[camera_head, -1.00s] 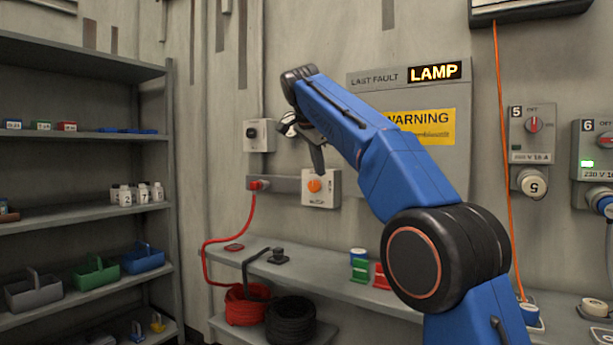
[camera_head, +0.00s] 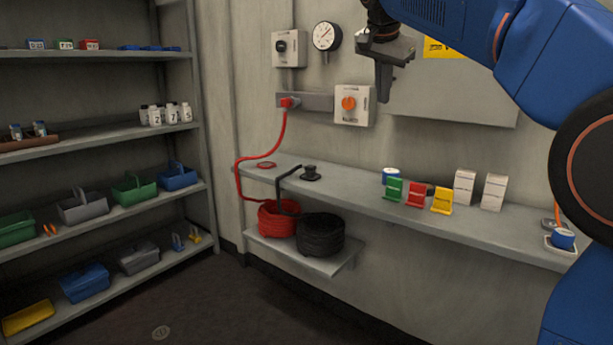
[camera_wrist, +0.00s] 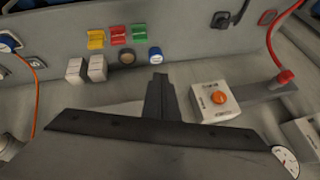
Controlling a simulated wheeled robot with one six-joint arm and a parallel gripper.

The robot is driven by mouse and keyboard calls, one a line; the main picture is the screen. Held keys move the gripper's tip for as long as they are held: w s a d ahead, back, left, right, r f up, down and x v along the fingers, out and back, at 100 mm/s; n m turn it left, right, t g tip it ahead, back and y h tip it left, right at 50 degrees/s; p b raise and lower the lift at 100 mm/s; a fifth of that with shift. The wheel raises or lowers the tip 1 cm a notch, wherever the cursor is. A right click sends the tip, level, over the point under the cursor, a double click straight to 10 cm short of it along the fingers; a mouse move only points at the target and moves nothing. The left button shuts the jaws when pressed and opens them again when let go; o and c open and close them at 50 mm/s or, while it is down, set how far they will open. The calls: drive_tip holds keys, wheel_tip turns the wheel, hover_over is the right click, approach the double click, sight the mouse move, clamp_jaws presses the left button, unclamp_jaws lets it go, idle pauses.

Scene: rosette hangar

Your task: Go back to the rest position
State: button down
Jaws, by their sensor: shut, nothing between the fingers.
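My gripper (camera_head: 384,85) is at the top of the head view, pointing down in front of the wall, to the right of a white box with an orange knob (camera_head: 348,104). Its fingers are together with nothing between them. In the wrist view my gripper (camera_wrist: 158,85) shows as a dark closed shape, apart from the same white box (camera_wrist: 208,113) at its right. My blue arm fills the upper right of the head view.
A wall shelf (camera_head: 380,208) holds colored stands, white boxes (camera_head: 464,187) and a black plug (camera_head: 310,173). A red cable (camera_head: 276,142) hangs from a wall socket. Red and black coils (camera_head: 319,235) lie on a lower shelf. A storage rack (camera_head: 100,138) stands left. Floor between is open.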

drive_tip(key=s+d+f+n+y, duration=0.1)
drive_tip(key=s+d+f+n, duration=0.25)
drive_tip(key=s+f, duration=0.6)
drive_tip(key=s+d+f+n, duration=0.2)
drive_tip(key=s+d+f, duration=0.2)
drive_tip(key=s+f, duration=0.55)
drive_tip(key=s+d+f+n+g+y, duration=0.1)
drive_tip(key=s+f+n, duration=0.3)
drive_tip(key=s+f, duration=1.7)
wheel_tip(320, 180, down, 2)
drive_tip(key=shift+d, duration=0.55)
